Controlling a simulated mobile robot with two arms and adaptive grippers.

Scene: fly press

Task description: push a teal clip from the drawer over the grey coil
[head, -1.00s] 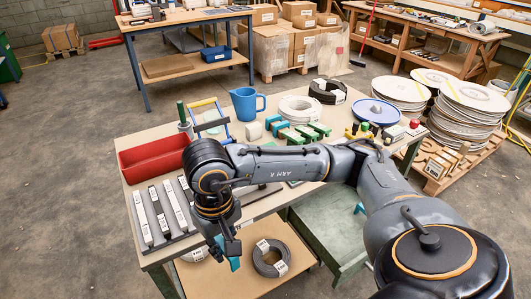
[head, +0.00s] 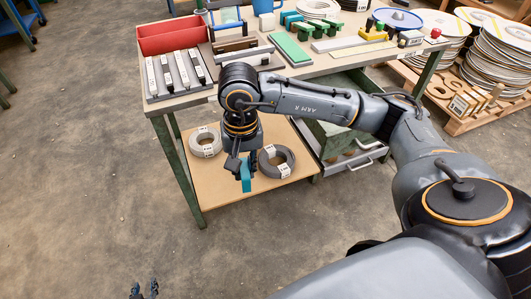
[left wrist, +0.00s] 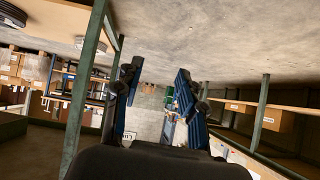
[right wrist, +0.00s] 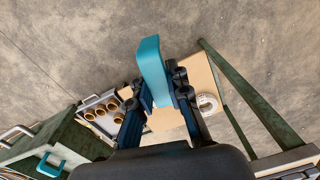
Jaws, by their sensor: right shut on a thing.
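My right gripper (head: 240,164) is shut on a teal clip (head: 245,179). In the head view the clip hangs to the left of the grey coil (head: 276,163), which lies with a white label on the lower shelf. They look apart, but the height gap is unclear. In the right wrist view the clip (right wrist: 152,70) stands between the fingers; the grey coil is not visible there. The green drawer (head: 350,157) is pulled out; another teal clip (right wrist: 50,166) shows at it in the right wrist view. My left gripper (left wrist: 158,88) is open and empty, away from the bench.
A white coil (head: 206,142) lies left of the grey coil on the shelf (head: 215,190). Green table legs (head: 182,170) frame the shelf. The tabletop carries a red bin (head: 173,36), grey bars and green blocks.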

